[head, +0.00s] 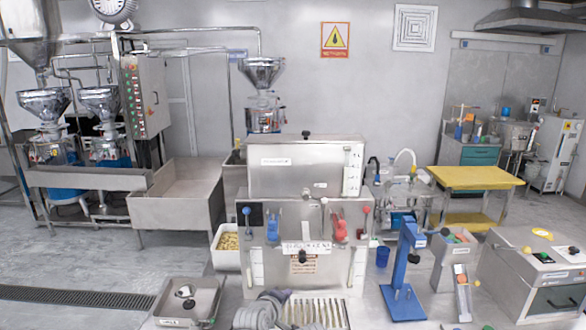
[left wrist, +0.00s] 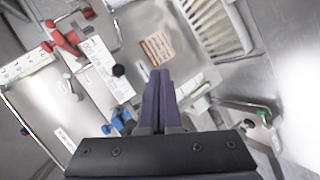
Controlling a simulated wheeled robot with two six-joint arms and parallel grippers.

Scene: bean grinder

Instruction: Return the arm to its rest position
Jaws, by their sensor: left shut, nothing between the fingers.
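My left gripper (head: 268,309) is low in the head view, in front of the steel grinder machine (head: 300,215). In the left wrist view its two dark fingers (left wrist: 158,80) are pressed together with nothing between them. They point at the machine's front, seen at an angle, near the blue lever (left wrist: 116,121) and a wooden-coloured label plate (left wrist: 157,47). The fingers appear apart from the machine, but the exact gap cannot be told. My right gripper is in neither view.
A steel tray (head: 211,291) with small metal parts lies at lower left. A slatted grate (head: 315,312) lies beside the gripper. To the right are a blue stand (head: 404,270), a blue cup (head: 382,255) and a steel box (head: 541,277). A white bin (head: 227,261) stands left of the machine.

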